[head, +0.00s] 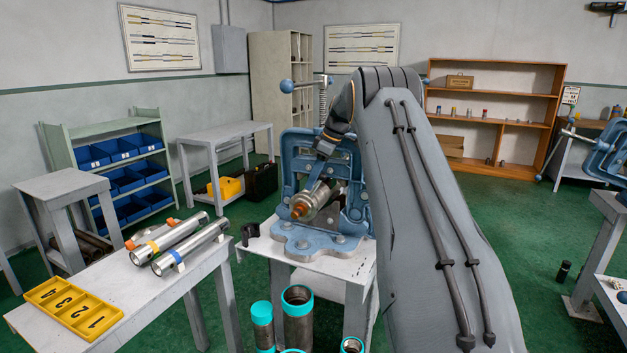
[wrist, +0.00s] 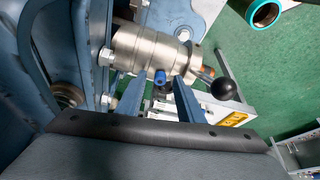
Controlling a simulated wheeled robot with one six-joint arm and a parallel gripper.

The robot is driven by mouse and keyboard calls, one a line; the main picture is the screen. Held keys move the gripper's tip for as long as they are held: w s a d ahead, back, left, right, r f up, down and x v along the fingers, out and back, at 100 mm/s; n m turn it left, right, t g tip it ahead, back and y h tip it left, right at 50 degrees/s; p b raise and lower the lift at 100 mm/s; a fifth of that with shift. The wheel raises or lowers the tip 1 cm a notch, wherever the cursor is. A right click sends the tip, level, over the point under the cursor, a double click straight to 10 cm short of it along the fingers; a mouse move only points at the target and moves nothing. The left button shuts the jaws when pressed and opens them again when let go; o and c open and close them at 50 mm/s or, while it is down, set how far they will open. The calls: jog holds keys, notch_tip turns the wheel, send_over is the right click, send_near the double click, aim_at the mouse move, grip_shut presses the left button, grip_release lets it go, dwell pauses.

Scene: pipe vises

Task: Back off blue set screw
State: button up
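The blue set screw (wrist: 160,77) stands out of the side of a metal collar or fitting (wrist: 158,50) in the wrist view. My gripper (wrist: 157,88) is open, with its two blue fingers apart on either side of the screw. I cannot tell whether either finger touches it. In the head view the fitting (head: 316,202) sits in the blue pipe vise (head: 304,241), with an orange-brown end facing the front left. My gripper (head: 327,148) reaches down over it there; its fingertips and the set screw are not clear in that view.
A black ball knob (wrist: 223,89) stands close to the right of the fitting. A table (head: 150,290) at the front left holds shiny pipes (head: 190,246) and a yellow numbered tray (head: 73,308). Teal-rimmed pipes (head: 298,318) stand in front of the vise. My arm hides much behind it.

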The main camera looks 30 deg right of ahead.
jog(key=p+v, duration=0.3)
jog(key=v, duration=0.4)
jog(key=shift+r, duration=0.3)
jog(key=shift+s+d, duration=0.1)
jog(key=shift+d, duration=0.05)
